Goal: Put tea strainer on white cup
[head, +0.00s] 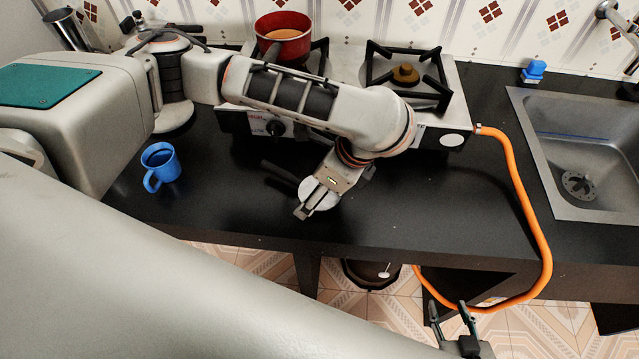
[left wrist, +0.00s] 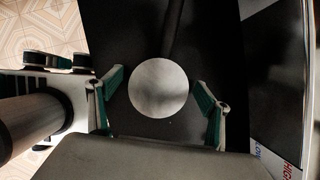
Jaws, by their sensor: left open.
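A round, pale grey-white disc with a dark handle, apparently the tea strainer (head: 325,197), lies at the middle of the black counter. The disc shows fully in the left wrist view (left wrist: 158,88), with the handle running up and away. My left gripper (head: 308,201) is over it, open, with one finger on each side of the disc. I cannot tell whether the fingers touch it. My right gripper (head: 449,310) is open and empty below the counter's front edge. I make out no white cup; my left arm hides part of the counter and stove.
A blue mug (head: 161,165) stands on the counter at left. A red pot (head: 283,36) with orange contents sits on the stove (head: 452,110). An orange hose (head: 524,195) runs down at right, near the sink (head: 585,165). The counter right of my left gripper is clear.

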